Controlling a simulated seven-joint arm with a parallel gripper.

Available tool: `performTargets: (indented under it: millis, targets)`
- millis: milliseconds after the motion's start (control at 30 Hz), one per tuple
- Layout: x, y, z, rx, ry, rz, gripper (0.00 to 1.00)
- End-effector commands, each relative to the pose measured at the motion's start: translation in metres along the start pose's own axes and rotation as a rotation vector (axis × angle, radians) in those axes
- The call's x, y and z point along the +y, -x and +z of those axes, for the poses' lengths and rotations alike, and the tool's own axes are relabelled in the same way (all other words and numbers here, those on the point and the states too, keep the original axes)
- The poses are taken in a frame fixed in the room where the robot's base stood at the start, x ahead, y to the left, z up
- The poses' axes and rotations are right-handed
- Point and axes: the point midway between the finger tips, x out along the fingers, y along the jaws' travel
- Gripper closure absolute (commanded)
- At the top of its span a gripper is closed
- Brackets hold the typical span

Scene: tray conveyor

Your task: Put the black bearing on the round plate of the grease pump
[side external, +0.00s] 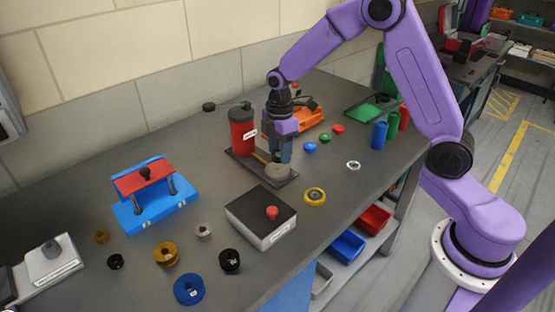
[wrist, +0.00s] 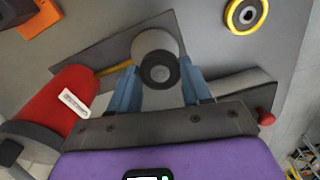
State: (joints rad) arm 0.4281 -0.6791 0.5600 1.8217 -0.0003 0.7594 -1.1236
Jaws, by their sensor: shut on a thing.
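The grease pump has a red cylinder (side external: 242,130), a dark flat base (side external: 246,166) and a grey round plate (side external: 277,173). My gripper (side external: 281,157) points down just above and behind the plate in the side view. In the wrist view my gripper (wrist: 160,82) has its blue fingers shut on the black bearing (wrist: 160,72). The bearing overlaps the near part of the round plate (wrist: 154,42) there, so it is not fully centred in that view. I cannot tell whether it touches the plate. The fingers hide the bearing in the side view.
A dark-topped box with a red button (side external: 272,212) and a yellow ring (side external: 315,196) stand close in front of the pump. A blue and red press (side external: 150,190) stands left. Several loose rings and bearings lie at the front left. Bins hang below the table's right edge.

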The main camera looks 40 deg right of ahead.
Motion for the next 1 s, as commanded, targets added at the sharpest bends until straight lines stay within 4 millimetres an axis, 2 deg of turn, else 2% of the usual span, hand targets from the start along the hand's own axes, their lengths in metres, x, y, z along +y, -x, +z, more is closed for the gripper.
performTargets:
  millis: [167,433,867,900,933,1000]
  targets:
    - [0.006,-0.008,-0.001,0.000,-0.001,0.000,0.84]
    - [0.008,-0.039,-0.002,0.000,-0.001,-0.001,0.84]
    - [0.008,-0.044,-0.002,0.000,-0.001,0.000,0.84]
    - [0.008,-0.044,-0.002,0.000,0.000,0.000,0.39]
    - [0.008,-0.043,-0.002,0.000,0.000,0.000,0.29]
    - [0.008,-0.043,-0.002,0.000,0.000,0.000,0.26]
